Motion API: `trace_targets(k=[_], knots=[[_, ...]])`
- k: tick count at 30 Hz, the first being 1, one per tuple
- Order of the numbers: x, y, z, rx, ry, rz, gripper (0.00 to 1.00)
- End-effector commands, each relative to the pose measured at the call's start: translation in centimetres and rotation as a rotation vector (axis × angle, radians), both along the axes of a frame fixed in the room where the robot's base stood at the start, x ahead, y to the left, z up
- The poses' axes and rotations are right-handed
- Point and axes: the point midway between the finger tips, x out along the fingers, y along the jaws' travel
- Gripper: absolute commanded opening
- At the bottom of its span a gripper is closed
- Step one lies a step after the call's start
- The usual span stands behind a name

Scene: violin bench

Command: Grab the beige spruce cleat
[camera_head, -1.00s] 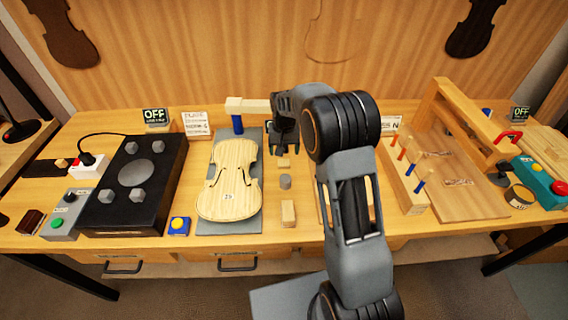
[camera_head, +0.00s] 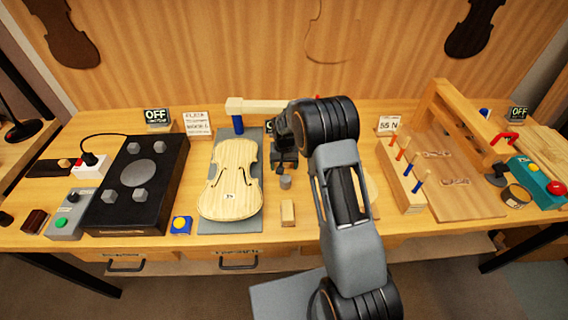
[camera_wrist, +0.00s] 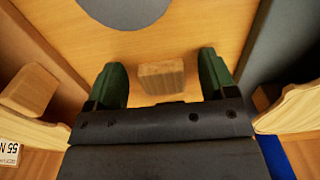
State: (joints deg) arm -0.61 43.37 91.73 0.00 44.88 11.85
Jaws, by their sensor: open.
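A small beige wooden block, which looks like the spruce cleat (camera_wrist: 161,79), lies on the bench in the wrist view. My gripper (camera_wrist: 161,62) is open, with one green finger on each side of it and a visible gap to both. I cannot tell whether the fingertips are down at the block's height. In the head view my gripper (camera_head: 283,163) hides this block, just behind a small grey cylinder (camera_head: 285,182).
A violin plate (camera_head: 231,185) on a grey mat (camera_head: 229,227) lies left of my gripper. Another wooden block (camera_head: 288,212) lies in front of the cylinder. A clamp with a blue post (camera_head: 238,124) stands behind. A peg rack (camera_head: 402,182) is to the right.

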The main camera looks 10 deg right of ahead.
Motion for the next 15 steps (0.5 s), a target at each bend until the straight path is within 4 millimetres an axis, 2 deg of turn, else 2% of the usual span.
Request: trace_targets(k=[3, 15], knots=[[0.0, 0.0, 0.01, 0.0, 0.0, 0.0, 0.78], [0.0, 0.0, 0.04, 0.0, 0.0, 0.0, 0.39]])
